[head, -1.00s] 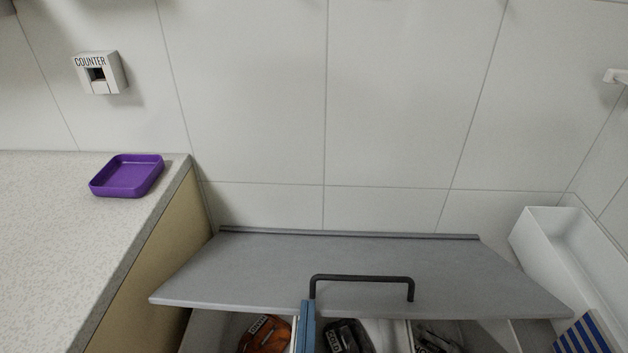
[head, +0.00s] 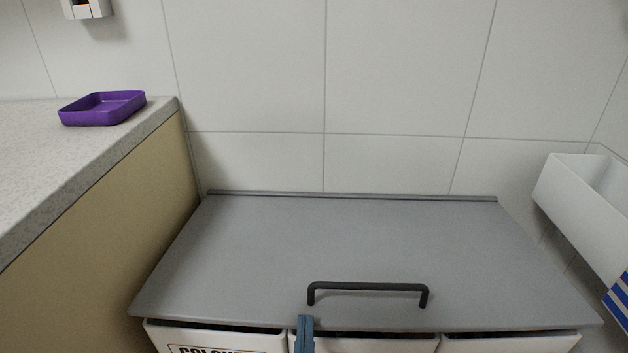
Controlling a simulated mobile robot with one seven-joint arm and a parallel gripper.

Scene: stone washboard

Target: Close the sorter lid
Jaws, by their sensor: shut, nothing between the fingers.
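The sorter lid (head: 340,240) is a wide grey panel, hinged along the wall side, with a black bar handle (head: 367,287) near its front edge. It lies low over the white sorter bins (head: 390,345), and a thin dark gap shows between its front edge and the bin rims. The left bin has a partly visible black-lettered label. My gripper (head: 305,335) shows as narrow blue fingers, shut and empty, at the lid's front edge, just below and left of the handle's left end. Whether it touches the lid is not clear.
A speckled counter (head: 70,170) with a beige side stands close on the left, with a purple tray (head: 102,108) on it. A white basin (head: 590,195) is at the right, with a blue-striped item (head: 619,300) beside it. The tiled wall is behind.

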